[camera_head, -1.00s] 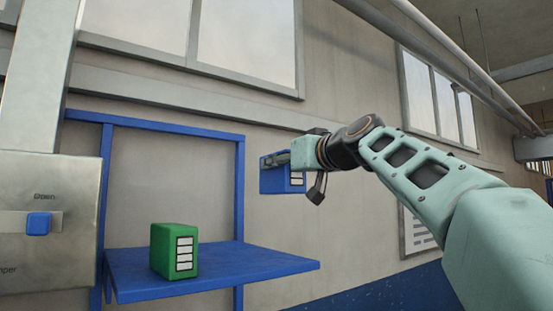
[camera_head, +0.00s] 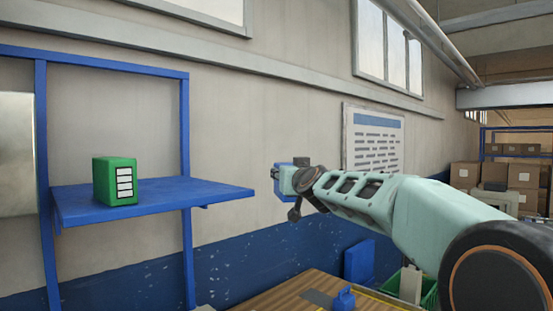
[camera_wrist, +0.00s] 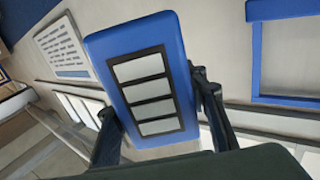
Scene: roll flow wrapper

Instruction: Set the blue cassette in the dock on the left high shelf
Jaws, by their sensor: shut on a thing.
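The blue cassette (camera_head: 284,186) is in my gripper (camera_head: 283,174), held in the air right of the shelf and apart from it. In the wrist view the blue cassette (camera_wrist: 178,36) fills the middle, tilted, with several white label panels in a dark frame facing the camera. The fingers of my gripper (camera_wrist: 160,110) are shut on its two sides. A blue wall shelf (camera_head: 190,192) stands at the left. No separate dock can be made out on it.
A green cassette (camera_head: 115,181) stands upright on the shelf's left part; the shelf's right part is bare. Blue posts (camera_head: 185,130) frame the shelf. A wooden table (camera_head: 280,294) with a small blue object (camera_head: 343,298) is below. Boxes stand at the far right.

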